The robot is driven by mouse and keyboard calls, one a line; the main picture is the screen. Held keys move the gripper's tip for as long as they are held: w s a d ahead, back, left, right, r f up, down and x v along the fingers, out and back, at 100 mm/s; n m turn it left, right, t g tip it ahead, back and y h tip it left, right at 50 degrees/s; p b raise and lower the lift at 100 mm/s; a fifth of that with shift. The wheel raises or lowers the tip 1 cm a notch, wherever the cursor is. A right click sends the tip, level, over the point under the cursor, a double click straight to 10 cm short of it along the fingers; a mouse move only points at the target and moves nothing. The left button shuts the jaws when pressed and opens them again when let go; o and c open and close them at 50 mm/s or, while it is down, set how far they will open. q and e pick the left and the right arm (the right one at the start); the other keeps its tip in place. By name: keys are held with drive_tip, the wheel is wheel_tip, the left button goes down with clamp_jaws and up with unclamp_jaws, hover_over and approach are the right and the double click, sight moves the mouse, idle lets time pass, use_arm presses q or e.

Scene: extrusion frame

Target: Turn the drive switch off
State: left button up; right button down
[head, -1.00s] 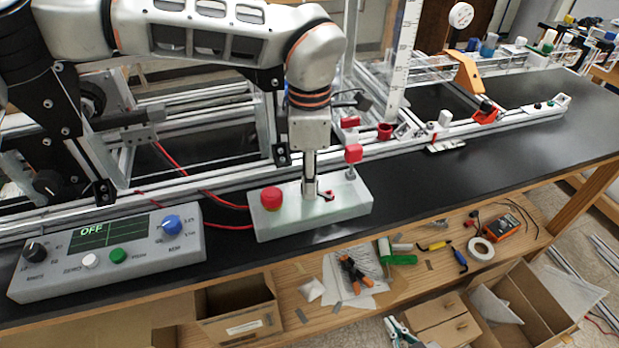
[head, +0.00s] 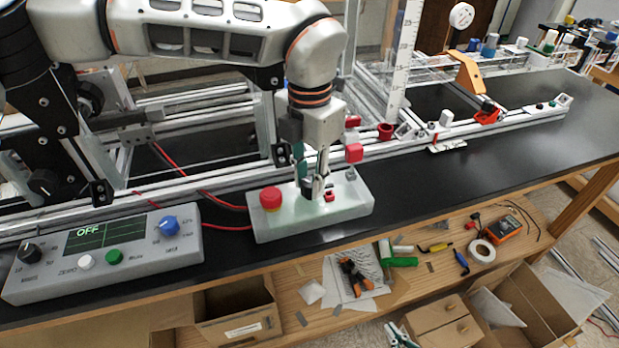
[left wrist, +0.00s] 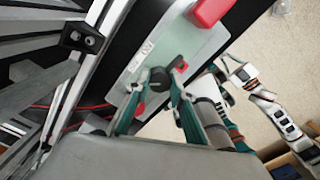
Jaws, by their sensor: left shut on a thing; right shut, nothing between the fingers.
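The pale switch box (head: 350,212) lies on the black bench top, with a red mushroom button (head: 270,197) at its left end. A black round knob (left wrist: 157,80) stands on the box, and a small red part (head: 329,196) shows beside it. My left gripper (head: 313,194) points down at the box. In the left wrist view its fingers (left wrist: 157,84) are shut on the knob's sides. In the head view the fingers mostly hide the knob. My right gripper (head: 401,334) shows only partly at the bottom edge, shut and away from the box.
A grey control panel (head: 40,285) reading OFF stands left of the box, with knobs and buttons. Metal rails run behind. The bench top (head: 500,150) is clear to the right.

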sight(310, 182)
use_arm(q)
drive_tip(key=shift+n, duration=0.4)
drive_tip(key=o, duration=1.1)
wheel_tip(310, 182, up, 12)
idle(0.3)
